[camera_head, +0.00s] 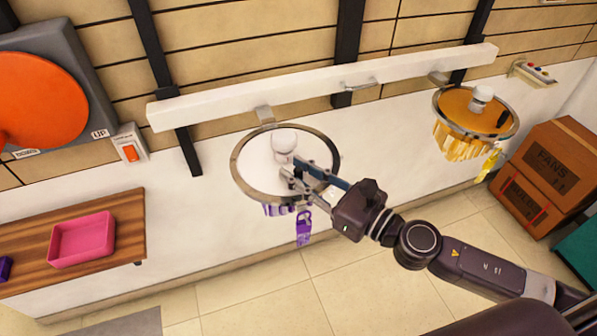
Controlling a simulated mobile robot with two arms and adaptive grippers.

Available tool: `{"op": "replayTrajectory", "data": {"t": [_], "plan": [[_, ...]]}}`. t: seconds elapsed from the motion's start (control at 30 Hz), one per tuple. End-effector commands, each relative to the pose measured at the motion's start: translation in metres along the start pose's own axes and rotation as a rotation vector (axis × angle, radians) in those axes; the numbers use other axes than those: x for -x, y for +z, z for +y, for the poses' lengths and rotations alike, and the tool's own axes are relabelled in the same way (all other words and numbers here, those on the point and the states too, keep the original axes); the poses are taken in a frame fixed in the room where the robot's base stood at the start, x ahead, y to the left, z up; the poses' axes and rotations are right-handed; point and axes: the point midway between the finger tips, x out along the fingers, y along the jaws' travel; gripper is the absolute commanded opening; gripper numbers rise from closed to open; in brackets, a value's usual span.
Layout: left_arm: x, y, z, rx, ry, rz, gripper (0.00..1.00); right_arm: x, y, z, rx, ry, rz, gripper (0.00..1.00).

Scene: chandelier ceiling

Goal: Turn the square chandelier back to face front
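Two hanging ring-framed fixtures show below a white rail. The nearer one (255,172) has a round metal ring, a white top, purple pendants under it and a purple tag (304,228). A white knob (284,143) stands on its top. The farther one (465,103) has an orange top, yellow pendants and a yellow tag. I cannot tell from the rings which is the square chandelier. My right gripper (296,172) reaches over the nearer ring from the right. Its fingertips are at the knob's base; whether they grip it is unclear. My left gripper is out of view.
The white rail (320,86) runs along the wall above both fixtures. A wooden shelf (125,222) with a pink tray (82,239) is at the left. An orange disc (45,100) and a switch (130,150) are on the wall. Brown boxes (550,165) stand at the right.

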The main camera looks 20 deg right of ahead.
Motion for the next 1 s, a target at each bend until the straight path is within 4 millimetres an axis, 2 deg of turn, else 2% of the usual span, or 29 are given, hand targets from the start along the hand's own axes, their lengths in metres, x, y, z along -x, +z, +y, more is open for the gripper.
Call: {"op": "replayTrajectory", "data": {"t": [0.47, 1.0], "plan": [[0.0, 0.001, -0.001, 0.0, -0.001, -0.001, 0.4, 0.005, -0.002, 0.002, -0.005, 0.003, 0.002, 0.3], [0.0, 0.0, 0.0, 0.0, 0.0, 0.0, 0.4, 0.047, 0.0, 0.003, -0.01, 0.003, -0.004, 0.3]]}}
